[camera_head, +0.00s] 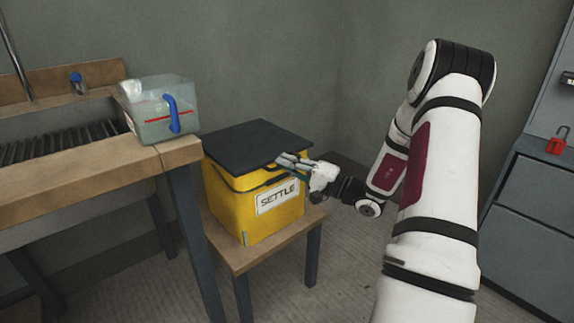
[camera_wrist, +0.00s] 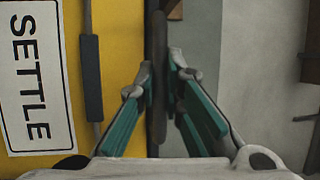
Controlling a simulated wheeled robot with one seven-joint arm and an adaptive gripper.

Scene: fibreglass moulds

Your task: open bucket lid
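The yellow bucket (camera_head: 226,203) stands upright with its flat dark lid (camera_head: 257,138) closed on top. A white SETTLE label (camera_head: 277,198) is on its front and also shows at the left of the wrist view (camera_wrist: 35,75). My gripper (camera_head: 286,162) is at the lid's front edge. In the wrist view, my teal-padded fingers (camera_wrist: 160,85) stand on either side of a thin dark lip of the lid (camera_wrist: 158,110). Their tips are close against it and appear shut on it. The exact contact is partly hidden.
The bucket rests on a small wooden stand (camera_head: 308,217). A wooden workbench (camera_head: 95,173) is at the left, with a translucent container (camera_head: 155,118) with a blue handle near its corner. Grey cabinets (camera_head: 540,220) stand at the right. Walls rise close behind the bucket.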

